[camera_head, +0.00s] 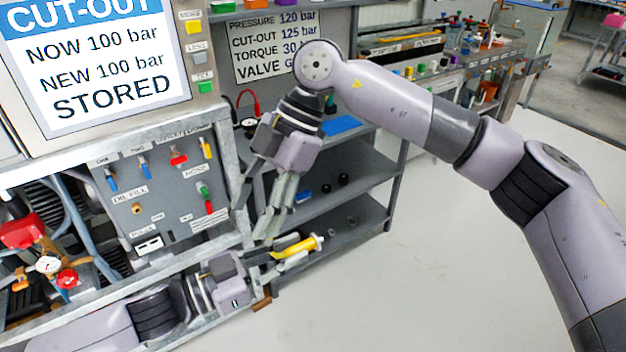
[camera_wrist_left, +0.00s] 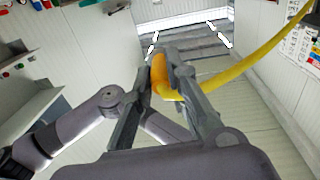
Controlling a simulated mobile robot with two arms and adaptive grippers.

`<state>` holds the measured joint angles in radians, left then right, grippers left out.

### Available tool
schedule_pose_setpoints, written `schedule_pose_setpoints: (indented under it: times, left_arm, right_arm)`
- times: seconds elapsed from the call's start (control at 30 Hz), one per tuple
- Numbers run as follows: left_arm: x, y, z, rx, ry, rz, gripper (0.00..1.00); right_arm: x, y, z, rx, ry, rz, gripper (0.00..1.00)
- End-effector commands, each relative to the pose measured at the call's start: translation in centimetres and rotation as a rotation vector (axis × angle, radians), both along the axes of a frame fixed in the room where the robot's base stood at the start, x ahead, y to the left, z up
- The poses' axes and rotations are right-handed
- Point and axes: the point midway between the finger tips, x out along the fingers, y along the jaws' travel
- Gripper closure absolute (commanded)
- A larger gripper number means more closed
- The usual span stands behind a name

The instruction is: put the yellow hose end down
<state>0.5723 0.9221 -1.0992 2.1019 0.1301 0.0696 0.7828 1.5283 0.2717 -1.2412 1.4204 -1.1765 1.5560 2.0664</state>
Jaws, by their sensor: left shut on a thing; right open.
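The yellow hose end (camera_head: 300,247) shows in the head view, in front of the lower shelf of a grey rack. My left gripper (camera_head: 286,250) comes in from the lower left and is shut on it. In the left wrist view the hose end (camera_wrist_left: 159,76) sits between the two fingers of my left gripper (camera_wrist_left: 160,80), and the yellow hose runs off to the upper right. My right gripper (camera_head: 262,222) points down just above and left of the hose end. It is open, with nothing seen between its fingers.
A pump panel (camera_head: 165,190) with coloured valves and a large display (camera_head: 100,60) stand at the left. The grey rack (camera_head: 385,205) has several small black items and a blue one on its shelves. The pale floor (camera_head: 420,280) at the right is clear.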

Motion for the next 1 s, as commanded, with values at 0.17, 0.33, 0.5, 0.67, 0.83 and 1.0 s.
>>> schedule_pose_setpoints:
  times: [0.17,0.33,0.5,0.67,0.83,1.0]
  left_arm:
    - [0.0,0.0,0.0,-0.001,0.000,0.000,1.00]
    - [0.0,0.0,0.0,-0.001,0.000,0.000,1.00]
    - [0.0,0.0,0.0,-0.001,0.000,0.000,1.00]
    - [0.0,0.0,0.0,-0.001,0.000,0.000,1.00]
    - [0.0,0.0,0.0,-0.001,0.000,0.000,1.00]
    - [0.0,0.0,0.1,-0.001,0.000,0.000,1.00]
  right_arm:
    - [0.6,-5.1,1.8,-0.327,-0.155,-0.105,0.50]
    - [1.1,-8.0,3.1,-0.483,-0.240,-0.191,0.50]
    - [1.3,-8.8,2.8,-0.525,-0.260,-0.220,0.50]
    - [1.3,-8.8,0.4,-0.522,-0.257,-0.219,0.50]
    - [1.2,-8.7,-3.0,-0.521,-0.255,-0.217,0.50]
    - [1.2,-8.7,-5.9,-0.520,-0.257,-0.217,0.50]
